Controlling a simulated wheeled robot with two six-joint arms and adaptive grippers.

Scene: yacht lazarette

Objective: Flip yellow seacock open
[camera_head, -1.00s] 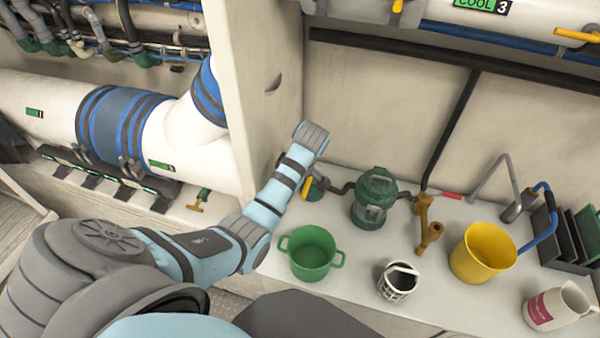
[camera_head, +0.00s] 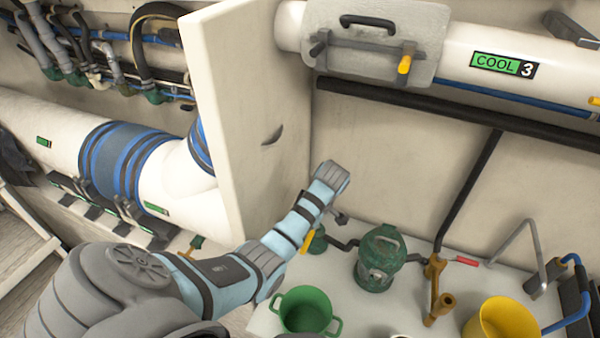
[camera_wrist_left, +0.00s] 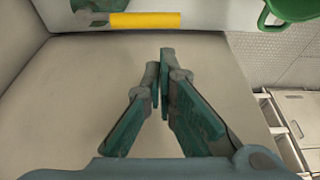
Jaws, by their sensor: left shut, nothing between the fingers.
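In the head view my left wrist hides most of the gripper. My right gripper is not in view.
A green strainer (camera_head: 379,262), a brown valve fitting (camera_head: 438,290), a green pot (camera_head: 305,311) and a yellow bucket (camera_head: 500,323) stand on the white shelf. A pale partition (camera_head: 240,110) rises left of my wrist. A black pipe (camera_head: 470,185) slants down the wall.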

